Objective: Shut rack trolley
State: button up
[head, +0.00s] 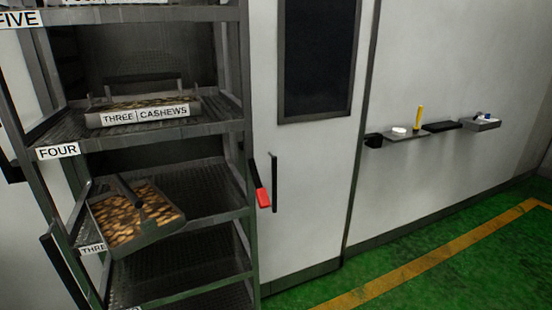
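The rack trolley (245,150) stands at the left, a grey metal frame with several mesh shelves labelled FIVE, FOUR and THREE. A tray marked THREE CASHEWS (145,112) lies on the shelf labelled FOUR. A second tray (135,215) of brown pieces, with a dark bar handle across it, sits tilted at the shelf labelled THREE and sticks out past its front edge. A black lever with a red end (262,190) hangs beside the trolley's right post; I cannot tell what it is fixed to. My gripper is not in view.
A white cabinet door (310,190) with a dark window (316,60) and a black vertical handle (274,182) stands right of the trolley. Small wall shelves (440,127) hold loose items. The green floor (440,250) at right is clear, with a yellow line.

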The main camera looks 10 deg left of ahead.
aim_at(228, 292)
jog(key=i+u, duration=0.1)
jog(key=i, duration=1)
